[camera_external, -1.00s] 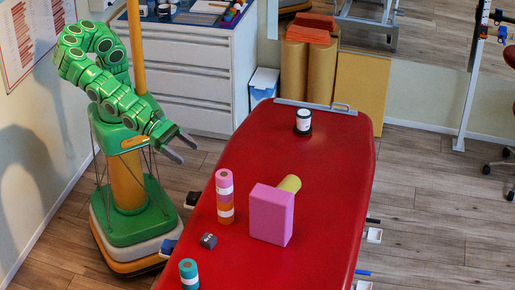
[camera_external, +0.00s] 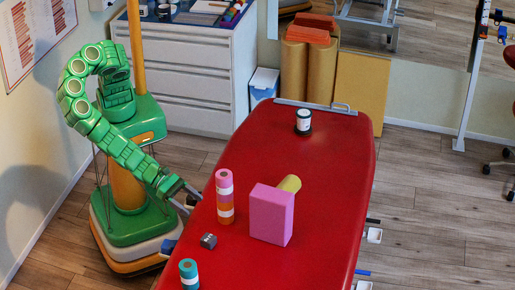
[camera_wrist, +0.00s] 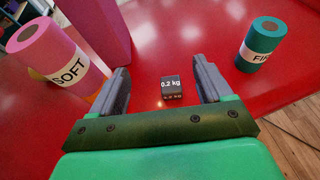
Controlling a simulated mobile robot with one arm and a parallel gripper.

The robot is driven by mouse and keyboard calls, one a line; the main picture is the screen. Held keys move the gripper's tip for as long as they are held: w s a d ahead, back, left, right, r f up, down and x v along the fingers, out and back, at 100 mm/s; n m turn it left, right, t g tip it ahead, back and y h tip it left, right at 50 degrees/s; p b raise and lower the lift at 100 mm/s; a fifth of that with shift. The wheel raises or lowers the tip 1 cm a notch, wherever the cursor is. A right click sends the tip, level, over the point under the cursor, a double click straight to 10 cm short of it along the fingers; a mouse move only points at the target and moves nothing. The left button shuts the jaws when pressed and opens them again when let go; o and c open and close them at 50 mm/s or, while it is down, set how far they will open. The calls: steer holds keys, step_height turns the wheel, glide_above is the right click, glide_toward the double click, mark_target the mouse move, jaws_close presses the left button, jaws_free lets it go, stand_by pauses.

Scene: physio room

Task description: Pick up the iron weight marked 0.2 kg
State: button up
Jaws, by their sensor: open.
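The iron weight (camera_external: 208,241) is a small dark block on the red treatment table (camera_external: 320,170), near its left edge. In the wrist view the weight (camera_wrist: 172,90) shows its white "0.2 kg" marking and lies beyond the fingertips, between their lines. My gripper (camera_external: 190,194) is at the table's left edge, behind the weight and apart from it. In the wrist view my gripper (camera_wrist: 163,80) is open with nothing between its fingers.
A pink and orange roll stack (camera_external: 225,197) marked "SOFT" stands close to the weight. A teal roll (camera_external: 189,274) stands on the other side. A white-labelled jar (camera_external: 303,121) stands at the far end.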

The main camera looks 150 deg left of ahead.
glide_toward(206, 236)
steer(key=shift+w+a+f, duration=0.95)
steer(key=shift+w+f, duration=0.05)
steer(key=shift+w, duration=0.1)
steer(key=shift+w+r+x, duration=0.1)
steer(key=shift+r+x, duration=0.05)
steer(key=shift+x, duration=1.8)
steer(key=shift+w+r+x, duration=0.15)
steer(key=shift+x, duration=1.75)
steer(key=shift+d, duration=0.15)
steer(key=c, duration=1.2)
